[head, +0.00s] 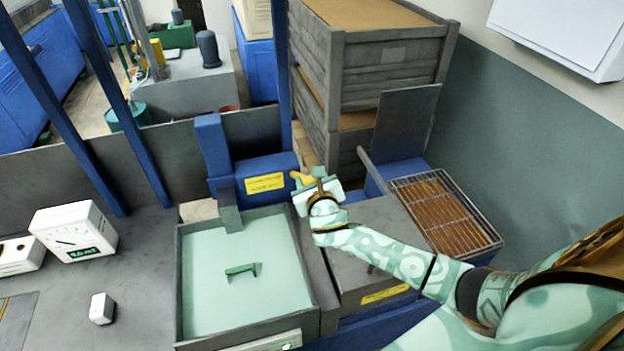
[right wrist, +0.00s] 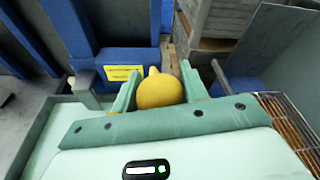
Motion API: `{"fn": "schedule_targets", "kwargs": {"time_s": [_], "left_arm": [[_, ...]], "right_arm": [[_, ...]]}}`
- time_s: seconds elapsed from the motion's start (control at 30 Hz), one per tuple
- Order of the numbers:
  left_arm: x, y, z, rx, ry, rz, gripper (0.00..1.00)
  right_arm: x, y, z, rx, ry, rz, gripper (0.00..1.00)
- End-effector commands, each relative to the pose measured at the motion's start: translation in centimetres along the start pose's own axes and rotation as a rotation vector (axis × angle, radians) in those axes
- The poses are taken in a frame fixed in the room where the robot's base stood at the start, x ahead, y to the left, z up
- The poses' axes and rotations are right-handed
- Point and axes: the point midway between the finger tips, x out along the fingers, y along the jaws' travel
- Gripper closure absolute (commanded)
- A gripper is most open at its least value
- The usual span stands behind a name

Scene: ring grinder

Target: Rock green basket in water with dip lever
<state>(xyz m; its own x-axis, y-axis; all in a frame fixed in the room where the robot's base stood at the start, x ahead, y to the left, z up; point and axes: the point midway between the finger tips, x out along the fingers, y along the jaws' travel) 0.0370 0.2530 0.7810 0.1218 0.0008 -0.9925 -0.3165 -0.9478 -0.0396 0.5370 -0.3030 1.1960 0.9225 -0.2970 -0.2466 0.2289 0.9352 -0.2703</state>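The dip lever's yellow knob (right wrist: 160,90) sits between the two green fingers of my right gripper (right wrist: 160,72), which appear to touch it on both sides. In the head view the yellow knob (head: 301,178) shows at the left of my right gripper (head: 315,186), right of the tank's back corner. The lever's shaft is hidden by the gripper. The square grey tank (head: 309,270) holds pale green water (head: 215,245). The green basket's handle (head: 240,271) shows in the middle of the water; any body below it cannot be made out. My left gripper is not in view.
A blue post and block with a yellow label (head: 265,184) stand behind the tank. A wire rack over a brown tray (head: 445,213) lies to the right. Wooden crates (head: 385,75) stand behind.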

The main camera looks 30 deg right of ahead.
Motion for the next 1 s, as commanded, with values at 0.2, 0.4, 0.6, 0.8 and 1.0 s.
{"fn": "schedule_targets", "kwargs": {"time_s": [0.2,0.4,0.6,0.8,1.0], "left_arm": [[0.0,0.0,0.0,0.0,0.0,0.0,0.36],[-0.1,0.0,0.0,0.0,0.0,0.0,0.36],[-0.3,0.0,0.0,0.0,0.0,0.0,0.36],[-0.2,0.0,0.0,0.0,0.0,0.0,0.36],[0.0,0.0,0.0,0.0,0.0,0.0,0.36]], "right_arm": [[0.1,-0.1,0.3,0.001,-0.006,-0.003,0.36],[-0.3,-0.1,0.2,0.001,-0.004,-0.002,0.36],[-3.6,-0.1,0.1,0.001,-0.002,0.001,0.36],[-9.2,0.0,0.1,0.001,-0.002,0.001,0.36],[-13.7,0.0,0.1,0.002,-0.002,-0.001,0.36]]}}
